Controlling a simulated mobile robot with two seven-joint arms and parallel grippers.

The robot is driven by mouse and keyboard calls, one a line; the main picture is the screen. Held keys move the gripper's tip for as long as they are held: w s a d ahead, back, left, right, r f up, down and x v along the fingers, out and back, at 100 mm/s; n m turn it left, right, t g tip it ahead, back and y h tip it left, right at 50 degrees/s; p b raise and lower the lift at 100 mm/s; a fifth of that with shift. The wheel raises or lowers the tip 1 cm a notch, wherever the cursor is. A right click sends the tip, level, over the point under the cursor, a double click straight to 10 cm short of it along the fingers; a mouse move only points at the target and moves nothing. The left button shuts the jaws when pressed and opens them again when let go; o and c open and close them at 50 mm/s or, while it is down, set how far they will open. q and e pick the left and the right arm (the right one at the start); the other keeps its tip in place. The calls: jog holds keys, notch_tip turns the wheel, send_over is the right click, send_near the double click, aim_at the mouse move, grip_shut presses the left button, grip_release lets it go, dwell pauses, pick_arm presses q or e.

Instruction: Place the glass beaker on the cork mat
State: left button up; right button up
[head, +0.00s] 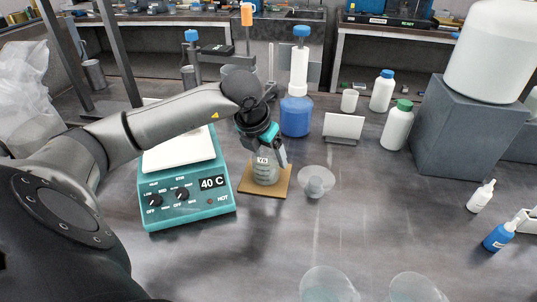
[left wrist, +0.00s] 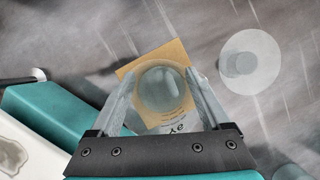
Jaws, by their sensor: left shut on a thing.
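The glass beaker (head: 265,171) is upright at the cork mat (head: 250,190), beside the hotplate. My left gripper (head: 268,150) reaches down from above and is shut on the beaker. In the left wrist view the beaker (left wrist: 162,88) sits between the two fingers (left wrist: 158,100), with the square cork mat (left wrist: 178,52) beneath it. I cannot tell whether its base touches the mat or hangs just above it. My right gripper is in neither view.
A teal hotplate (head: 190,205) reading 40 C stands left of the mat. A clear funnel-like glass piece (head: 316,183) is close on the right. A blue-based dispenser bottle (head: 296,115) stands behind. Clear beakers (head: 328,287) are at the front edge.

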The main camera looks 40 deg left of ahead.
pick_arm(q)
jog(key=shift+f, duration=0.1)
jog(key=o, duration=1.6)
jog(key=shift+r, duration=0.25)
jog(key=p+v, duration=0.1)
jog(key=v, duration=1)
jog(key=shift+s+r, duration=0.25)
jog(key=shift+r, duration=0.1)
jog(key=shift+s+d, duration=0.1)
